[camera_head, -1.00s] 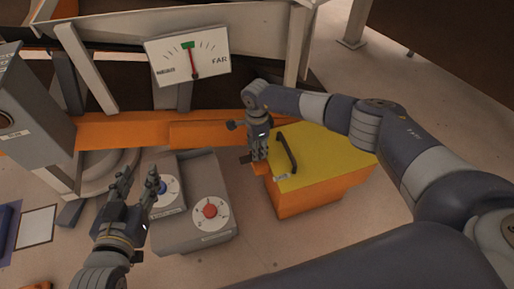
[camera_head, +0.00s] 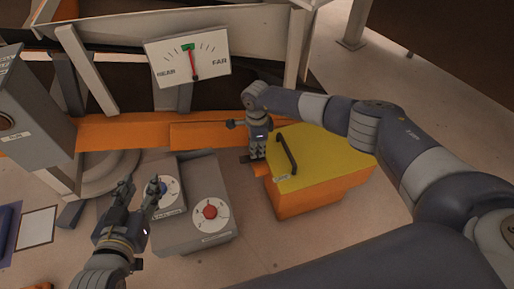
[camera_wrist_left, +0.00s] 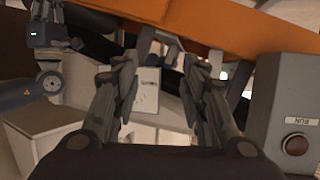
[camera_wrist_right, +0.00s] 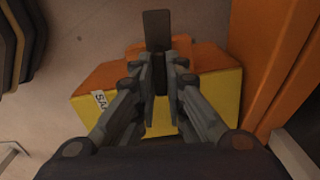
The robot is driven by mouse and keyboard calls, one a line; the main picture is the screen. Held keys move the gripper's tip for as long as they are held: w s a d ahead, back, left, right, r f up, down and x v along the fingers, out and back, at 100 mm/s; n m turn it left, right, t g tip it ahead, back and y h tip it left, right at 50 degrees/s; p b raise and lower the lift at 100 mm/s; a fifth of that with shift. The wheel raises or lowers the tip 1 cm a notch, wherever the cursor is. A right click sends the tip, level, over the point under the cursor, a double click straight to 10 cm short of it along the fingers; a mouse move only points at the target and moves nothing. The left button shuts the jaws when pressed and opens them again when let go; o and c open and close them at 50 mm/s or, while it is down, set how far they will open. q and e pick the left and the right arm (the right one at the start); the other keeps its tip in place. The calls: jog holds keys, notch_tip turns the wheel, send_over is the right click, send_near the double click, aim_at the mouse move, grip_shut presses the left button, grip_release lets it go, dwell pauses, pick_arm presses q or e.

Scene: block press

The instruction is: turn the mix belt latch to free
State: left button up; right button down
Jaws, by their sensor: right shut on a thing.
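A dark flat lever (camera_wrist_right: 157,30), which looks like the latch, stands out past an orange block beside the yellow-topped bin (camera_wrist_right: 215,105). My right gripper (camera_wrist_right: 160,75) is shut on this lever in the right wrist view. In the head view, my right gripper (camera_head: 257,156) points down at the left edge of the bin, and the lever's dark end (camera_head: 245,160) shows beside its fingers. No free or locked marking is readable on the lever. My left gripper (camera_head: 141,187) is open and empty beside the grey control box; its spread fingers also fill the left wrist view (camera_wrist_left: 158,75).
A black handle (camera_head: 287,153) rises from the bin top. Orange beams run behind.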

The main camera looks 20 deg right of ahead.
jog(key=m+p, duration=0.2)
jog(key=m, duration=0.4)
jog(key=shift+r, duration=0.1)
jog(key=m+p, duration=0.2)
jog(key=m, duration=0.3)
jog(key=shift+w+d+m, duration=0.1)
jog(key=shift+w+m, duration=0.05)
jog(key=shift+m, duration=0.15)
pick_arm(q)
jog(key=s+a+f+g+y+p, duration=0.1)
jog(key=s+a+f+g, duration=0.1)
jog(key=s+f+g, duration=0.2)
jog(key=s+a+f+g+y, duration=0.1)
jog(key=s+a+f+g, duration=0.2)
jog(key=s, duration=0.8)
jog(key=f+g, duration=0.1)
jog(key=g, duration=0.1)
jog(key=shift+s+a+n+g+y+p, duration=0.25)
jog(key=shift+s+n+g+y+p, duration=0.05)
jog(key=shift+g+p, duration=0.1)
pick_arm(e)
jog(key=m, duration=0.4)
jog(key=shift+m, duration=0.3)
pick_arm(q)
jog(key=shift+f, duration=0.75)
jog(key=shift+w+r, duration=0.1)
